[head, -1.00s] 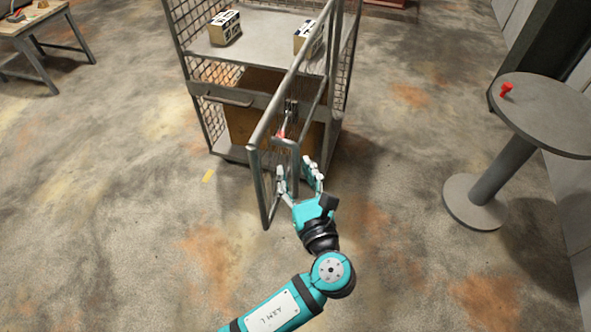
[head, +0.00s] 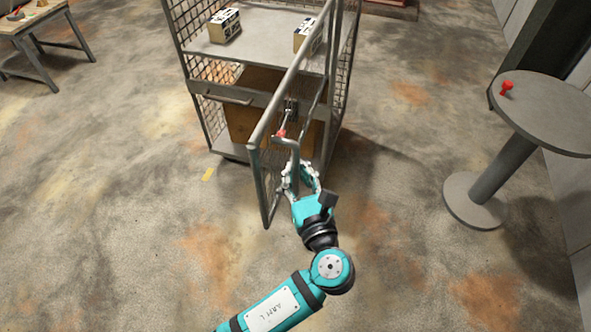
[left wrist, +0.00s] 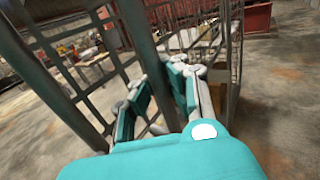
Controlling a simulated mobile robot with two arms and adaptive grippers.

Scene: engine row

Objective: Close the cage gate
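The cage gate (head: 262,170) is a grey metal frame with mesh. It stands open, swung out from the cage's right side toward me. A bent grey handle bar (head: 295,150) stands off its right face, near a small red piece (head: 281,133). My left gripper (head: 300,172) is at this bar with a finger on each side, closed in on it. The left wrist view shows the bar (left wrist: 148,50) between the finger pads (left wrist: 160,92). Contact on both sides is partly hidden. My right gripper is not in view.
The cage trolley (head: 235,98) has a shelf with two printed boxes (head: 225,27) and a brown box (head: 250,125) below. A round grey table (head: 550,115) with a red object (head: 506,89) stands right. A workbench (head: 35,25) is far left. Floor in front is clear.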

